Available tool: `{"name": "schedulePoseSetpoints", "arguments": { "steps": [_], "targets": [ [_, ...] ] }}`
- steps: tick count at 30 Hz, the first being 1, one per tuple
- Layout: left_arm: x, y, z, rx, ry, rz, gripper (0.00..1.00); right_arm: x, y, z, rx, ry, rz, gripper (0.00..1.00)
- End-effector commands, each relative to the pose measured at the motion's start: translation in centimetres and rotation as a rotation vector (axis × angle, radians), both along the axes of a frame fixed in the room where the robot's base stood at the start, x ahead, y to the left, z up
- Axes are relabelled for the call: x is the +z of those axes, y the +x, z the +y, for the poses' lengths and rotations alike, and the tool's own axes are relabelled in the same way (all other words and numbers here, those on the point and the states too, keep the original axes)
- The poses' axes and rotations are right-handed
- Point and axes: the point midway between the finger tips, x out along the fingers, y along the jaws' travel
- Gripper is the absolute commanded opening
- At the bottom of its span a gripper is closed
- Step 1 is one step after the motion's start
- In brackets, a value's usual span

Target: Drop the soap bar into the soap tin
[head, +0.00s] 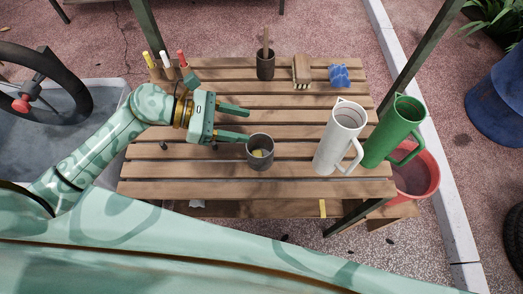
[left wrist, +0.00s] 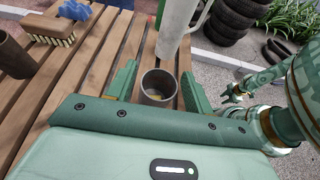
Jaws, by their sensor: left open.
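The soap tin (head: 260,158) is a grey round cup standing upright on the slatted wooden table. The pale yellow soap bar (head: 258,153) lies inside it, low down, partly hidden by the wall. The left wrist view also shows the tin (left wrist: 158,86) with the yellow bar (left wrist: 156,97) in it. My left gripper (head: 247,125) is open and empty. Its two fingers are spread just behind and left of the tin in the head view, apart from it. My right gripper (left wrist: 232,95) shows small and dark at the right of the left wrist view; its jaws are too small to read.
A white pitcher (head: 338,138) and a green pitcher (head: 394,132) stand right of the tin. A brown cup (head: 265,67), a brush (head: 302,72) and a blue cloth (head: 339,75) are at the back. Markers stand at the back left. The front slats are mostly clear.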

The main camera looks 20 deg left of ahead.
Motion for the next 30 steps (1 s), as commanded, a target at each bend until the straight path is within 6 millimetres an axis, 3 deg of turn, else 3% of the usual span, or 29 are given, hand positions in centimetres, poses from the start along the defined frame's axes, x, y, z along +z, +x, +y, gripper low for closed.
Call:
{"name": "schedulePoseSetpoints", "arguments": {
  "steps": [9, 15, 21, 30],
  "targets": [
    [3.0, -2.3, 7.4, 0.001, 0.007, 0.004, 0.52, 0.1, -0.1, 0.0, 0.002, 0.001, 0.0, 0.36],
    [4.9, -3.4, 11.2, -0.001, 0.003, 0.002, 0.52, 0.3, 0.0, 0.1, 0.002, 0.001, 0.0, 0.36],
    [5.7, -4.0, 13.0, 0.0, 0.001, 0.0, 0.52, 0.4, 0.0, 0.1, 0.002, 0.0, -0.001, 0.36],
    [5.7, -4.0, 13.2, 0.0, 0.0, -0.001, 0.52, 0.4, 0.0, 0.1, 0.001, 0.0, -0.001, 0.36]
  ]
}}
